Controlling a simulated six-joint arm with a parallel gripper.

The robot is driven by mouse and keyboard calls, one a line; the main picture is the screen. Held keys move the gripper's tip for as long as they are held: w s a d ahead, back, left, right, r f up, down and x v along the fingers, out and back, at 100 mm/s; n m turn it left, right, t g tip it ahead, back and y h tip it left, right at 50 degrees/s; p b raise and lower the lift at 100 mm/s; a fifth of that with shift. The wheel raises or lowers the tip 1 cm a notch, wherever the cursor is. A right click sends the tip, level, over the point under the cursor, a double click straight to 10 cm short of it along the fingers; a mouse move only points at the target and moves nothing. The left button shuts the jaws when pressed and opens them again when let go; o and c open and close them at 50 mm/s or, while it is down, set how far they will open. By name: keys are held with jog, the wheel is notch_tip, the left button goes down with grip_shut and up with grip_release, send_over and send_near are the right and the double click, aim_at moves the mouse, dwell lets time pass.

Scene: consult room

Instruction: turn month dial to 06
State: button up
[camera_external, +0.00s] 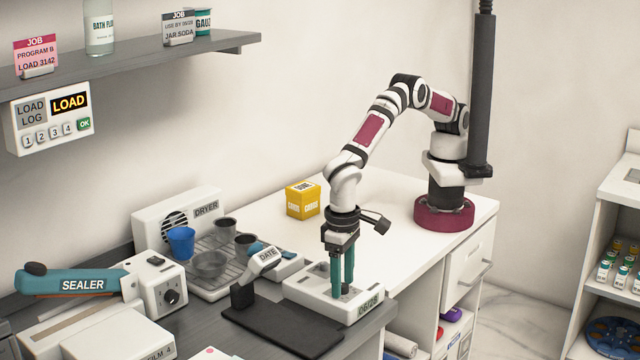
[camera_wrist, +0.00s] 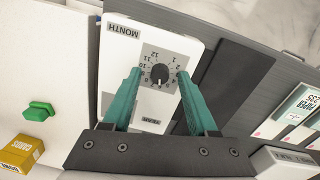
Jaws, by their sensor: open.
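The month dial (camera_wrist: 158,75) is a dark round knob on the white date unit (camera_wrist: 115,70), ringed by printed numbers. The MONTH label shows upside down at the top of the unit in the wrist view. The dial's pointer is too small to read surely. My gripper (camera_wrist: 159,72) has its two teal fingers apart, one on each side of the dial; I cannot tell whether they touch it. In the external view my gripper (camera_external: 342,290) points straight down over the date unit (camera_external: 312,291), and its fingers partly hide the knobs. A small date display (camera_external: 367,305) is on the unit's front; its first digits are unclear.
A dryer rack with cups (camera_external: 181,242) stands behind, a yellow box (camera_external: 303,200) farther back.

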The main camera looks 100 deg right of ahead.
notch_tip(320, 180, up, 16)
jog(key=shift+w+a, duration=0.2)
jog(key=shift+a, duration=0.1)
jog(key=shift+f, duration=0.1)
